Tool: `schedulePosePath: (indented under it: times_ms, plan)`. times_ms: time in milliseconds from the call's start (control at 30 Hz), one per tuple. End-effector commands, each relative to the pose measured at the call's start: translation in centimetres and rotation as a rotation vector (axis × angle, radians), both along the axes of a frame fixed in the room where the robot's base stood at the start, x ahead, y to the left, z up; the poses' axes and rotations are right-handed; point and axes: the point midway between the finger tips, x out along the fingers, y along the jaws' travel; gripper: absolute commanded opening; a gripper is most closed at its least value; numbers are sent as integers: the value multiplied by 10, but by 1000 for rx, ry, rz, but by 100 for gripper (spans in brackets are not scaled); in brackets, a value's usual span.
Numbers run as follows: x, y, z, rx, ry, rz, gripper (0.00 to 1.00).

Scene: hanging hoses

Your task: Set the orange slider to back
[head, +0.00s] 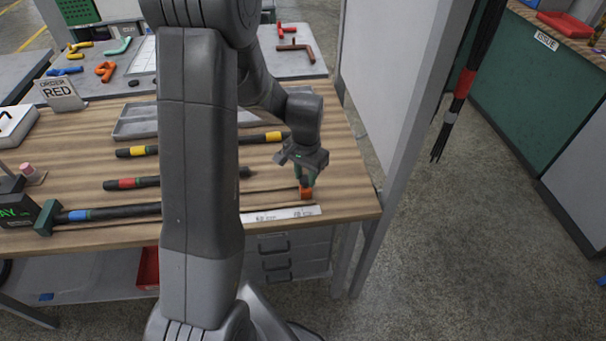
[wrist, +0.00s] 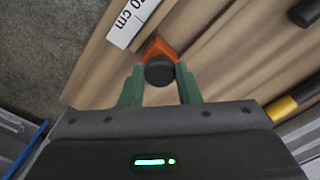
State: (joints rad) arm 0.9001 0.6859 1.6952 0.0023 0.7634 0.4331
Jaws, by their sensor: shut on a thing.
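The orange slider (head: 306,194) is at the right end of the wooden bench top, beside a white ruler strip (head: 281,214). In the wrist view the slider (wrist: 160,48) has a dark round knob (wrist: 159,72) on it. My gripper (head: 306,182) is above the slider, pointing down. In the wrist view the green fingers of my gripper (wrist: 159,82) stand on both sides of the knob, shut on it. The rail under the slider is partly hidden by my arm.
Hoses with yellow (head: 138,151), red (head: 130,183) and blue (head: 100,214) bands lie on the bench, partly behind my arm. A grey tray (head: 136,121) and an order sign reading RED (head: 62,94) are farther back. A pale panel (head: 392,80) stands to the right.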

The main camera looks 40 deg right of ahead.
Motion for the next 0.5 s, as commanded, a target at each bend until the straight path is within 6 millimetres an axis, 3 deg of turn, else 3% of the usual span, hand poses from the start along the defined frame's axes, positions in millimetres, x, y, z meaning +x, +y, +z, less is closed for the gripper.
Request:
schedulePosePath:
  times_ms: [33,133,500]
  plan:
    - [0,-3,1,-8,-1,1,36]
    - [0,-3,1,-7,-1,0,52]
    - [0,-2,6,-6,-2,0,52]
